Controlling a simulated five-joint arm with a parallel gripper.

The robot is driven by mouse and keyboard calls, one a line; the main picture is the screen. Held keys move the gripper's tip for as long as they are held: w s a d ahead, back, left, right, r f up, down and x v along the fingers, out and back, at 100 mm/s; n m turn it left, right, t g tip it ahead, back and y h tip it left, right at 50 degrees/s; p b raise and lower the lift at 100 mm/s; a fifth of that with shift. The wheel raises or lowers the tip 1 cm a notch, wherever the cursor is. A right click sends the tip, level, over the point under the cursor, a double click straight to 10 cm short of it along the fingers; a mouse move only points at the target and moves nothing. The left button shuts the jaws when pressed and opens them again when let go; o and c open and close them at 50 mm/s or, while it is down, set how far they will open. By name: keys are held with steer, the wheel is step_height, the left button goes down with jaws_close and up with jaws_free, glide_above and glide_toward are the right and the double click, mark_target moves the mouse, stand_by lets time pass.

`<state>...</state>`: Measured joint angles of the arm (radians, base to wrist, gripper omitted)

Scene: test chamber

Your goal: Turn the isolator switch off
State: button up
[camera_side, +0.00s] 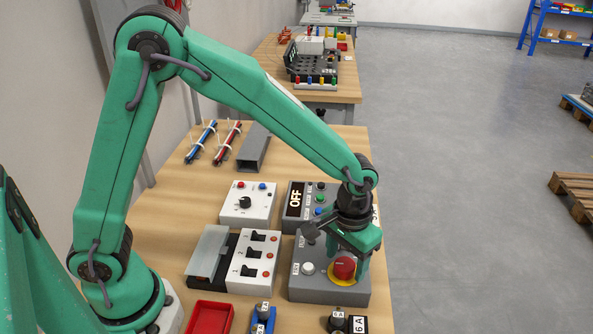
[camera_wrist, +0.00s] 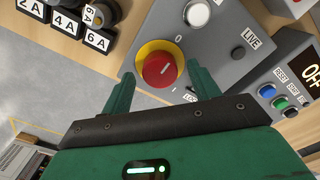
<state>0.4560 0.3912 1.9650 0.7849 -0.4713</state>
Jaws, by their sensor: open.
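The isolator switch is a red round knob (camera_side: 344,268) on a yellow plate, set on a grey box (camera_side: 310,288). In the wrist view the red knob (camera_wrist: 160,69) has a pale pointer line slanting up to the right, with a 0 mark above right of the knob and other marks below right. My gripper (camera_wrist: 160,71) is open, with one green finger on each side of the knob and gaps between. In the side view my gripper (camera_side: 349,262) is down over the knob, and one finger is partly hidden.
A white lamp (camera_wrist: 197,13) labelled LIVE is on the same box. A panel reading OFF (camera_side: 294,199) with coloured buttons stands behind it. Labelled fuses (camera_wrist: 66,22), a red tray (camera_side: 209,317) and a white switch box (camera_side: 254,256) are nearby. Open floor lies right of the table.

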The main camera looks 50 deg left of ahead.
mark_target(342, 262)
step_height(342, 262, up, 7)
steer(key=shift+r, duration=0.2)
stand_by(0.3)
steer(key=shift+s+a+r, duration=0.1)
steer(key=shift+a+r, duration=0.25)
steer(key=shift+a, duration=0.05)
steer(key=s+a+r+t, duration=0.2)
steer(key=s+a+r, duration=0.2)
steer(key=s+a, duration=0.3)
steer(key=s+a+r+t, duration=0.3)
steer(key=s+a+r, duration=0.2)
steer(key=s+a, duration=0.3)
steer(key=shift+a+r+t, duration=0.3)
steer(key=shift+a, duration=1)
